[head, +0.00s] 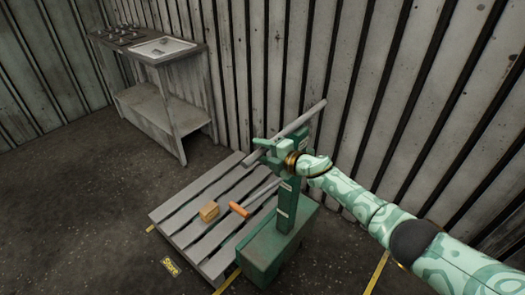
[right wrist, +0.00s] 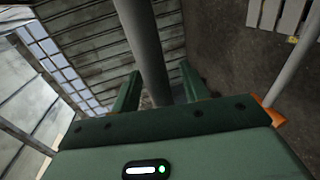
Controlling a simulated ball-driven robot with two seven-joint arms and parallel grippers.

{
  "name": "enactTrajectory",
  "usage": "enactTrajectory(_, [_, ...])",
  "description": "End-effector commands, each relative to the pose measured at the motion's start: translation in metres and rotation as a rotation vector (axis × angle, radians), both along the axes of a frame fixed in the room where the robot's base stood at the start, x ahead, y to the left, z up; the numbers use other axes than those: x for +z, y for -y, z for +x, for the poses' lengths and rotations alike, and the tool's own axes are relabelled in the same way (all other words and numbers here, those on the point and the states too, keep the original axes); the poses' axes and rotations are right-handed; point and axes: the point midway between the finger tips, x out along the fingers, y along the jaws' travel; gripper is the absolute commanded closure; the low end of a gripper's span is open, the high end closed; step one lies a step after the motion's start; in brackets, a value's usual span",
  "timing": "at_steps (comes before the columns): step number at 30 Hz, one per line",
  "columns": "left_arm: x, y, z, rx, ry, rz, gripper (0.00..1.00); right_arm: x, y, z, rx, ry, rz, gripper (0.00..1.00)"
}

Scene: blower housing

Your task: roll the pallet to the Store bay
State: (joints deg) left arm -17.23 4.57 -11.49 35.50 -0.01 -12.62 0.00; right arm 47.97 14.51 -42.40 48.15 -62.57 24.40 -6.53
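The grey slatted pallet (head: 185,221) lies on the floor beside a green pallet jack (head: 268,247) with an upright green mast. A long grey handle bar (head: 305,121) crosses the mast's top. My right gripper (head: 268,151) is at this bar, which also runs between its fingers in the right wrist view (right wrist: 145,45). A small wooden block (head: 209,211) and an orange-handled tool (head: 240,209) lie on the pallet. A yellow-lettered "Store" label (head: 170,267) is on the floor before the pallet. My left gripper is out of view.
A grey bench (head: 165,95) stands against the corrugated wall (head: 345,70) behind the pallet. Yellow floor lines (head: 377,272) show around the pallet and jack. The dark floor (head: 75,210) at left is clear. The wall is close behind the jack and my right arm.

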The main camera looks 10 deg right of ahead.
Motion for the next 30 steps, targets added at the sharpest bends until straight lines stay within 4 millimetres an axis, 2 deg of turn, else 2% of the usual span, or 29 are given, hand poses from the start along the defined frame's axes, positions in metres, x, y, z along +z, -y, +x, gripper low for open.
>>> enactTrajectory(11, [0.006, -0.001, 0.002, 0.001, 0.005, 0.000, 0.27, 0.005, 0.005, -0.005, 0.000, 0.003, 0.001, 0.56])
enactTrajectory(14, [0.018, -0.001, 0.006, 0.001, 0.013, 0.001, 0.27, 0.011, 0.016, -0.018, 0.000, 0.004, -0.001, 0.56])
enactTrajectory(21, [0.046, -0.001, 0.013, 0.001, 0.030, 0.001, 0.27, 0.024, 0.058, -0.067, 0.000, 0.003, -0.003, 0.56])
enactTrajectory(27, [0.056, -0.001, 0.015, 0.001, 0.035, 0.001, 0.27, 0.029, 0.087, -0.102, 0.000, 0.001, -0.001, 0.56])
enactTrajectory(30, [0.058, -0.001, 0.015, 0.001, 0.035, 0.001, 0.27, 0.031, 0.097, -0.113, 0.000, 0.001, -0.001, 0.56])
